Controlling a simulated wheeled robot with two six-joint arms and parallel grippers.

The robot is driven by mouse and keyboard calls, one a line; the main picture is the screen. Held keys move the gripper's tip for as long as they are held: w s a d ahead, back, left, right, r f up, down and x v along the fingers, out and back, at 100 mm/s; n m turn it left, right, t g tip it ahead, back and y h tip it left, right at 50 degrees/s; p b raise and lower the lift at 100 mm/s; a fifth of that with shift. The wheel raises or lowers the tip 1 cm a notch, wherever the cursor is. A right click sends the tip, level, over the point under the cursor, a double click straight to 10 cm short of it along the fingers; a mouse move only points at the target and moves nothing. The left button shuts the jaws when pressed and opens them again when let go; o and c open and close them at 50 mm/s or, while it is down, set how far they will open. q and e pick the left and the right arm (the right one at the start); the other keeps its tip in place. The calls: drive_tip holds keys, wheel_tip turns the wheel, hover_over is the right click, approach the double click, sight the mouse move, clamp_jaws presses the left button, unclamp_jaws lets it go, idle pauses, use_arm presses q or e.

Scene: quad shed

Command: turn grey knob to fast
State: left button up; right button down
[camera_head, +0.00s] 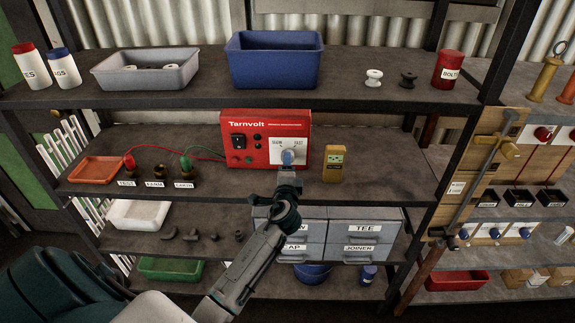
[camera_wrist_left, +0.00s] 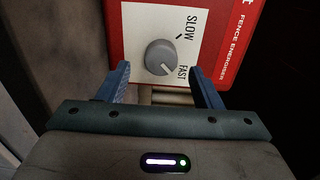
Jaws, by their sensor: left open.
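The grey knob (camera_wrist_left: 159,54) sits on a white panel (camera_wrist_left: 178,22) on the front of the red Tarnvolt energiser (camera_head: 240,124), on the middle shelf. In the left wrist view the panel reads SLOW at the upper right and FAST at the lower right. A light line on the knob points to the lower right, towards FAST. My left gripper (camera_head: 288,159) is open in front of the knob. In the wrist view its blue fingers stand on either side, just below the knob, with space between them. In the head view the gripper partly hides the knob. My right gripper is not in view.
A yellow meter (camera_head: 333,166) stands right of the energiser. Red and green leads run left to labelled terminals near an orange tray (camera_head: 97,169). The upper shelf holds a blue bin (camera_head: 275,62) and a grey tray (camera_head: 146,73). Grey drawers (camera_head: 364,239) are below.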

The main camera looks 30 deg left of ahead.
use_arm(q)
drive_tip(key=b+v, duration=0.1)
drive_tip(key=v, duration=0.6)
drive_tip(key=shift+s, duration=0.25)
